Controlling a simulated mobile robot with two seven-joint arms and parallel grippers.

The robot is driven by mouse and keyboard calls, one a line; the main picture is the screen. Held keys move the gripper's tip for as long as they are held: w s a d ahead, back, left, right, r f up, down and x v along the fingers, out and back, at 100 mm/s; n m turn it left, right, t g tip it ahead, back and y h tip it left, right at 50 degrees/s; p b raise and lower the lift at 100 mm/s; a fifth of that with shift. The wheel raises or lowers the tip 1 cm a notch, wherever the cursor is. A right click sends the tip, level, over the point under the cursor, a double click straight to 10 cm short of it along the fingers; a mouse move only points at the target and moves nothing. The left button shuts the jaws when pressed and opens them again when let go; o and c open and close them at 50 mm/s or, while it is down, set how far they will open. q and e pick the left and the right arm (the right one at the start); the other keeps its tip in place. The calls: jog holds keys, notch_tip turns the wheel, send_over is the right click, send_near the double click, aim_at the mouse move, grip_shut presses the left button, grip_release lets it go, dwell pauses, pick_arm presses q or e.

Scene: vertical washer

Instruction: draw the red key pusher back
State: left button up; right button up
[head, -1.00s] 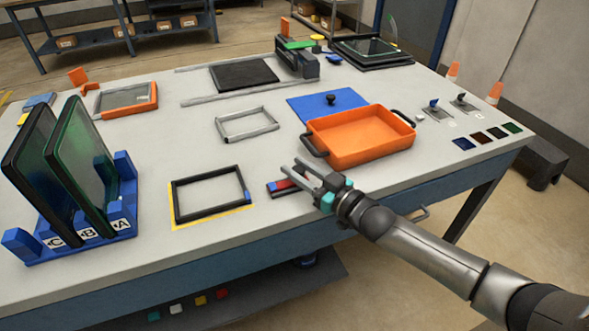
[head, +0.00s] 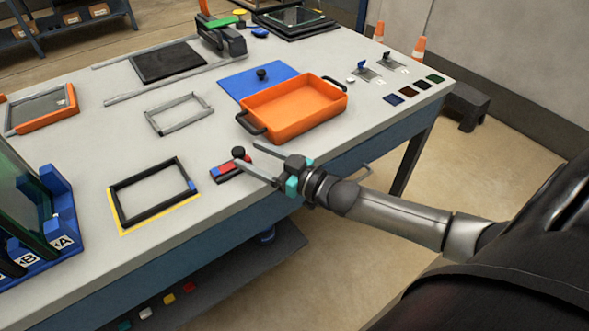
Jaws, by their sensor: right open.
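The red key pusher (head: 225,170) is a small red block on a dark base with blue parts, lying on the table near its front edge. A black round knob (head: 238,152) stands at its far end. My right gripper (head: 246,154) is open, its two fingers spread and pointing left, with the tips close to the knob. The lower finger passes near the right end of the pusher's base. I cannot tell whether either finger touches it. Nothing is held. My left gripper is not in view.
A black frame (head: 114,200) on a yellow outline lies left of the pusher. An orange tray (head: 300,124) stands just behind my right gripper. A grey frame (head: 153,122) and a blue panel (head: 235,82) lie farther back. A blue rack (head: 62,220) holds panels at the left.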

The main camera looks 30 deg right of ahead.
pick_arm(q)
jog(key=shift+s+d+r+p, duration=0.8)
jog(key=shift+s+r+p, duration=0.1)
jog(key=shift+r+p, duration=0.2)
pick_arm(e)
jog(key=v, duration=1.1)
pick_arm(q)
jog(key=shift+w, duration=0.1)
pick_arm(e)
jog(key=s+d+f+m+g+h, duration=0.1)
jog(key=s+f+g+h, duration=0.2)
jog(key=f, duration=0.7)
jog(key=s+d+f+m+g+h, duration=0.15)
jog(key=s+f, duration=0.35)
jog(key=f, duration=0.5)
jog(key=s+d+f+m+g+h, duration=0.1)
jog(key=s+f+g+h, duration=0.25)
jog(key=f, duration=0.65)
jog(key=s+a+f+g, duration=0.3)
jog(key=s+a+f, duration=0.2)
jog(key=s, duration=0.6)
jog(key=s+a+f+n+g, duration=0.1)
jog(key=s+a+f+g, duration=0.3)
jog(key=s, duration=0.6)
notch_tip(320, 180, down, 3)
jog(key=shift+s+a+r+y, duration=0.3)
jog(key=shift+s+a, duration=0.1)
jog(key=shift+a, duration=0.25)
